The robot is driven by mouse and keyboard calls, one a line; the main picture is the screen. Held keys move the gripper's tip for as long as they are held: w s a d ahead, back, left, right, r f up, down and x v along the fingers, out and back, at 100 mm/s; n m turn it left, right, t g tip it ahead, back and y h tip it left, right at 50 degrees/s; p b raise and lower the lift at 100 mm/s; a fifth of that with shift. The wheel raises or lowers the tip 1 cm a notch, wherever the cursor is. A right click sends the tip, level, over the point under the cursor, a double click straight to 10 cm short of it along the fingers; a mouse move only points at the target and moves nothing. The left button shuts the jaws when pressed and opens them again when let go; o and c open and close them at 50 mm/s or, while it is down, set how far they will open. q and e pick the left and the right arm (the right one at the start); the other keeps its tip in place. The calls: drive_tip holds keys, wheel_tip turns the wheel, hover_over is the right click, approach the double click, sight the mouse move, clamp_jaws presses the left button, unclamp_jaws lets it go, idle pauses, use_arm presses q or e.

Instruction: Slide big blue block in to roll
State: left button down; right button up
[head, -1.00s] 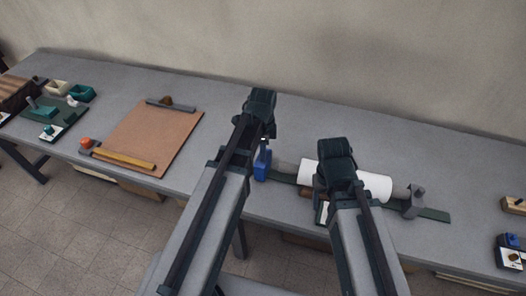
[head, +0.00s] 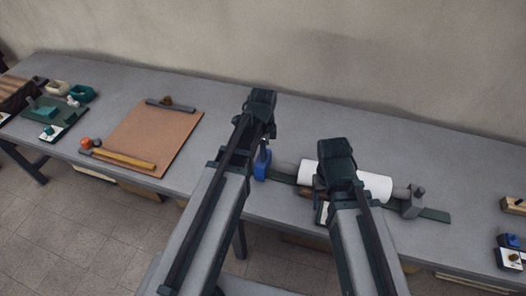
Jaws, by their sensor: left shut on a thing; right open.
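A big blue block (head: 261,166) stands at the left end of the white roll (head: 374,186), on or just by the dark green strip under the roll. My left gripper (head: 264,138) is above the block and shut on its narrow upper part; the fingertips are largely hidden by my arm. The roll lies on its side on a grey bar, its middle partly hidden by my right arm. My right gripper (head: 320,190) is open over the front left part of the roll; its fingers are hard to make out.
A grey upright support (head: 413,202) stands at the roll's right end. A brown board (head: 150,135) with a wooden bar lies to the left. A smaller blue block (head: 510,240) sits at the far right. The table behind the roll is clear.

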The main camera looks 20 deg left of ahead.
use_arm(q)
drive_tip(key=shift+d, duration=0.1)
idle(0.3)
drive_tip(key=d, duration=0.4)
drive_tip(key=c, duration=1.1)
unclamp_jaws()
drive_tip(key=o, duration=0.4)
drive_tip(key=shift+o, duration=0.2)
wheel_tip(320, 180, up, 14)
drive_tip(key=p, duration=1.4)
